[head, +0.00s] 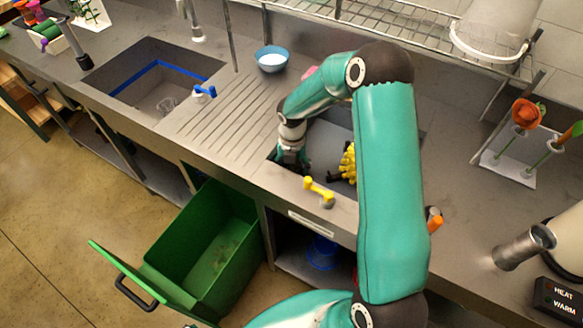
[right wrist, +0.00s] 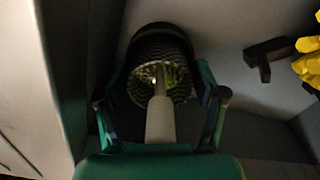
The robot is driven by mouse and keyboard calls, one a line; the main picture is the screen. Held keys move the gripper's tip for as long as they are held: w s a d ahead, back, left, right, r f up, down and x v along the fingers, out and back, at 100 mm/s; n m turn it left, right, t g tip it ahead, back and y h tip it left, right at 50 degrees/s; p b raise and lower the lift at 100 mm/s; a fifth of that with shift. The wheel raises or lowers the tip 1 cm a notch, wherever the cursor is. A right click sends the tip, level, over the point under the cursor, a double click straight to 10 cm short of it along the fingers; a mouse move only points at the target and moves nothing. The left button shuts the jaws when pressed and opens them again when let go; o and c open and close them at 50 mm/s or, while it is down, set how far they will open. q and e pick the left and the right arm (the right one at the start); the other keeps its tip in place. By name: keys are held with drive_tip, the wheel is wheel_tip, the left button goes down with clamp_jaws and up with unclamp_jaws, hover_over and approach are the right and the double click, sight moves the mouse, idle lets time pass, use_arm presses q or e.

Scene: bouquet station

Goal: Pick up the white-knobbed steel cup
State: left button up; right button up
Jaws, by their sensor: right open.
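A steel cup with a mesh-like wall (right wrist: 178,85) and a pale white knob or stem (right wrist: 160,122) shows in the right wrist view, within a dark round rim. My right gripper (head: 291,163) reaches down into the right-hand sink in the head view. In the right wrist view its open fingers (right wrist: 161,97) stand on either side of the cup and knob. I cannot tell whether they touch it. In the head view the cup is hidden by my gripper and the sink edge. My left gripper is not in view.
A yellow knobbly object (head: 348,163) lies in the sink, near a dark T-shaped piece (right wrist: 270,52). A yellow tap handle (head: 318,190) stands at the front edge. A blue bowl (head: 271,60) sits behind. An open green bin (head: 205,250) stands below.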

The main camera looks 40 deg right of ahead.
drive_tip(key=c, duration=1)
drive_tip(key=shift+o, duration=0.2)
